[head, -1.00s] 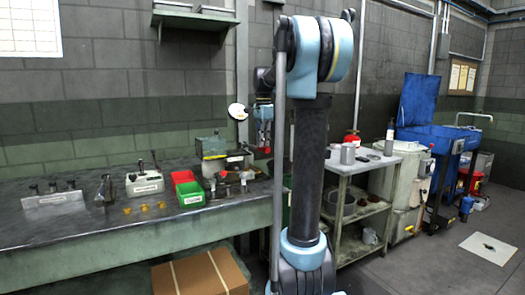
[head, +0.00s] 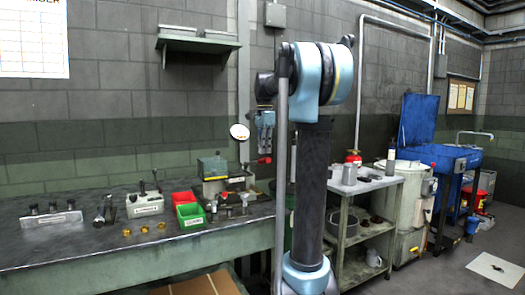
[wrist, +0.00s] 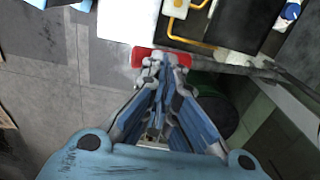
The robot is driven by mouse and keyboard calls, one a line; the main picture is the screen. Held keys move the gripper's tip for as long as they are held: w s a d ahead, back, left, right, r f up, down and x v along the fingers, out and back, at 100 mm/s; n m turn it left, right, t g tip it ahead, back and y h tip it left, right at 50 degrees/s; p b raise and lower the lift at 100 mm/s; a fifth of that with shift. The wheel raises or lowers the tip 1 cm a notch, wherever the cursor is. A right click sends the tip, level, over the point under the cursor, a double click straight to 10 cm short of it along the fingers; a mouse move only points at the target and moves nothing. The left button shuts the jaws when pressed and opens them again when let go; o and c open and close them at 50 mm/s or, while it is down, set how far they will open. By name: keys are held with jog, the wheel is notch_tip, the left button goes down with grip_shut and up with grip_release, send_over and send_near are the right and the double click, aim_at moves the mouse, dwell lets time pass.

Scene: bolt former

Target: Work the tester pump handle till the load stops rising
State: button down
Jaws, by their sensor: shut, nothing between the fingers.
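The tester (head: 214,167) is a green-topped unit at the right end of the bench, with a white round dial (head: 240,132) above it. Its pump handle ends in a red grip (head: 264,160), sticking out to the right. My gripper (head: 265,150) points down, shut and empty, with its tips at or just above the grip. In the wrist view, the closed fingertips (wrist: 160,62) meet a red bar, most likely the same grip (wrist: 184,58), showing on both sides of them. Contact is hard to judge. The dial's reading is too small to tell.
Red and green bins (head: 191,216), several brass pieces (head: 144,229) and small fixtures stand left of the tester on the bench (head: 100,258). A grey shelf cart (head: 350,190) stands to the right. A cardboard box (head: 200,284) is below the bench front.

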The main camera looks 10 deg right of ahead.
dwell(0.8)
notch_tip(320, 180, up, 7)
jog(key=shift+f, duration=3.55)
jog(key=shift+f, duration=0.15)
